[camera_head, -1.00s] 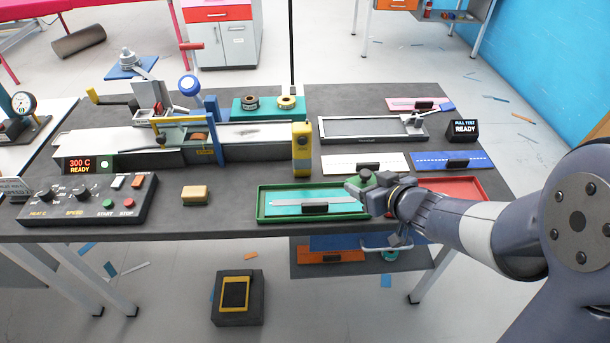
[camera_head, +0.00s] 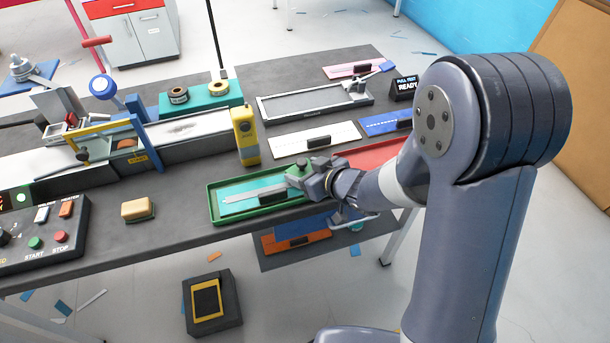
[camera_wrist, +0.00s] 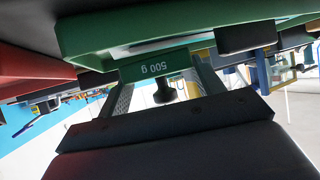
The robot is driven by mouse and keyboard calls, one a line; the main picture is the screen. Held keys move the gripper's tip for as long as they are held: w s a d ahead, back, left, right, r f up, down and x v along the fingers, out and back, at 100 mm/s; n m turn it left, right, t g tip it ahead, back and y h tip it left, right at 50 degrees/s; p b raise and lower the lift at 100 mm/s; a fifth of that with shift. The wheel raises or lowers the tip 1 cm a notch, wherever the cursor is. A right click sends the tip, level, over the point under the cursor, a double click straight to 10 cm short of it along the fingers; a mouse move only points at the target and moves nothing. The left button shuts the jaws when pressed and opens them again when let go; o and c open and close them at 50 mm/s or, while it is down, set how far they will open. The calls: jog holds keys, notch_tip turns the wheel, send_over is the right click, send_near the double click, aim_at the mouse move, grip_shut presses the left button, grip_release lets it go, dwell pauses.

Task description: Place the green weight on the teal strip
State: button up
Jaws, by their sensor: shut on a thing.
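The green weight (camera_wrist: 152,68), marked 500 g, is gripped between the two fingers of my gripper (camera_wrist: 160,90) in the wrist view. In the head view only a small green part of the weight (camera_head: 303,162) shows at my gripper (camera_head: 305,178); the rest is hidden. My gripper is at the right end of the green tray (camera_head: 213,207). I cannot tell whether the weight touches the strip.
A red tray (camera_head: 378,155) is right of the green one, partly behind my arm. A white strip (camera_head: 290,142) and a blue strip (camera_head: 380,124) lie behind. A yellow post (camera_head: 245,140) and a sponge-like block (camera_head: 138,210) stand left. The table's front edge is close.

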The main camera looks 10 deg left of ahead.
jog(key=shift+f, duration=0.45)
jog(key=shift+f, duration=0.1)
jog(key=shift+f, duration=0.15)
jog(key=o, duration=1.1)
jog(key=shift+s+d+r, duration=0.1)
jog(key=shift+d+r, duration=0.1)
jog(key=shift+r, duration=0.2)
jog(key=shift+p+v, duration=0.95)
jog(key=shift+v, duration=4.8)
